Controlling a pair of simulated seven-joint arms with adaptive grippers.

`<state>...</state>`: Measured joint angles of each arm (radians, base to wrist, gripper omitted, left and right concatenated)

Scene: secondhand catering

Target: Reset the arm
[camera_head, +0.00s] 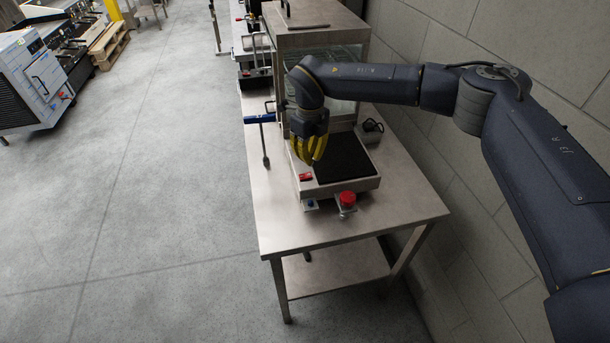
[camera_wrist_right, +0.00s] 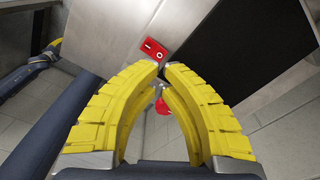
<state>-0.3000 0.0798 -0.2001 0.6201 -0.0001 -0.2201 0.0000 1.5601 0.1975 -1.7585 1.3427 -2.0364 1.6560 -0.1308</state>
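My right arm comes in from the right over a steel table in the head view. Its gripper (camera_head: 312,162) has yellow fingers and hangs pointing down above the left part of a grey machine with a black top plate (camera_head: 345,158). In the right wrist view the curved yellow fingertips (camera_wrist_right: 161,68) come together, with nothing held between them. Below them are a red switch plate (camera_wrist_right: 154,48) and a red round button (camera_wrist_right: 162,106), partly hidden by the fingers. My left gripper does not show in the head view.
The steel table (camera_head: 285,233) has bare room at its front. The red button (camera_head: 348,198) stands at the machine's front. A glass-sided cabinet (camera_head: 310,42) stands behind it. A blue-handled tool (camera_head: 260,119) is at the left edge. A block wall (camera_head: 450,150) closes the right; open floor lies left.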

